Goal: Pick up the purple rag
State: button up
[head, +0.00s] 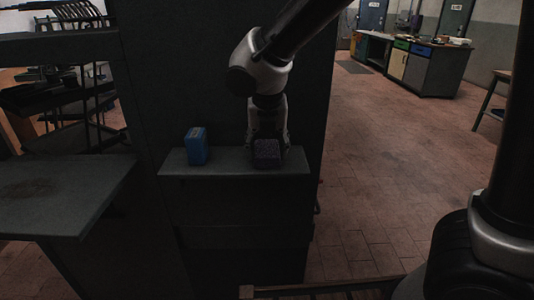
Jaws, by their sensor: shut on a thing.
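The purple rag (267,154) is a small, dark, folded block on the right part of a narrow grey shelf (225,167). My gripper (268,142) points straight down over it, with its fingers on either side of the rag. The fingers are shut on the rag. The rag looks to be at the shelf top; I cannot tell whether it touches the shelf. The gripper's far side and part of the rag's upper side are hidden.
A blue box (197,146) stands on the same shelf, left of the rag. A tall dark panel (180,70) rises behind the shelf. A grey side table (60,192) is at the left. Open tiled floor (400,160) lies to the right, with a workbench (420,65) far back.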

aim_at(267, 151)
jog(key=shift+s+r, duration=0.2)
jog(key=shift+r, duration=0.3)
jog(key=v, duration=0.4)
jog(key=w+v, duration=0.1)
jog(key=v, duration=0.1)
jog(key=shift+r, duration=0.2)
jog(key=s, duration=1.9)
jog(key=shift+a, duration=0.25)
jog(key=shift+f, duration=0.1)
jog(key=o, duration=0.4)
jog(key=c, duration=0.4)
jog(key=shift+w, duration=0.15)
